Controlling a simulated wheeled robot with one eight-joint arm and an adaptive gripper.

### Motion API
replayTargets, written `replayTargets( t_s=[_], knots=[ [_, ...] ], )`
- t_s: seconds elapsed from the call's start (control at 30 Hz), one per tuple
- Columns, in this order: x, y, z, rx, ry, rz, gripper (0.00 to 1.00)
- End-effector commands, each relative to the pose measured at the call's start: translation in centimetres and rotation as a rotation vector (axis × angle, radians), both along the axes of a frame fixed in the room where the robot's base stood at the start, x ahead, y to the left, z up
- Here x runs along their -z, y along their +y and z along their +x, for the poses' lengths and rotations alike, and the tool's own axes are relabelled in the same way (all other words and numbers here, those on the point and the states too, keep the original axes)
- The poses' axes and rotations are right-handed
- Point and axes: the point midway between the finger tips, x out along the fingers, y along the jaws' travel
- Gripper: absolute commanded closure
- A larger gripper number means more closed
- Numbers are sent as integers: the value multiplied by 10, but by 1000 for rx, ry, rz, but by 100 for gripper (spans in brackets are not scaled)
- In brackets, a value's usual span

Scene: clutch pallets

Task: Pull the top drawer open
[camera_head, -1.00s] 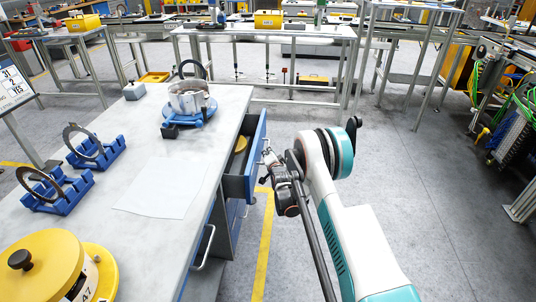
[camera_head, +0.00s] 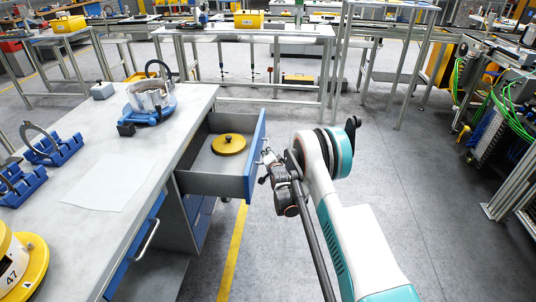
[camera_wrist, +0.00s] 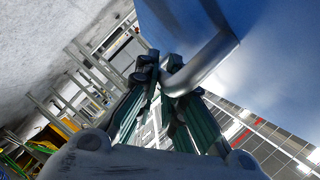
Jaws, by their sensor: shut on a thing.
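The top drawer (camera_head: 215,183) stands well out from the workbench, with its blue front (camera_head: 256,150) facing right in the head view. A yellow round lid with a knob (camera_head: 229,144) lies inside it on the drawer floor. My gripper (camera_head: 268,165) is at the outer side of the drawer front. In the wrist view my gripper (camera_wrist: 160,80) is shut on the silver bar handle (camera_wrist: 205,65) of the blue front. In the head view the handle is mostly hidden by the fingers.
The workbench (camera_head: 150,185) carries a metal pot on a blue stand (camera_head: 150,102), blue holders with rings (camera_head: 48,150) and a white sheet (camera_head: 95,183).

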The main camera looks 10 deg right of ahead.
Motion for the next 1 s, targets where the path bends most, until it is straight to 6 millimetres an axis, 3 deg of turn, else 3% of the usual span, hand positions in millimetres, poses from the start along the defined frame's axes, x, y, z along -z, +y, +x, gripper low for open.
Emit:
replayTargets(
  t_s=[0.17,0.23,0.63,1.0],
  knots=[
    [1,1,-1,-2,2,0,100],
    [1,1,-1,-2,2,0,82],
    [0,0,-4,-1,1,0,82],
    [-11,0,-56,-1,2,0,82]
  ],
)
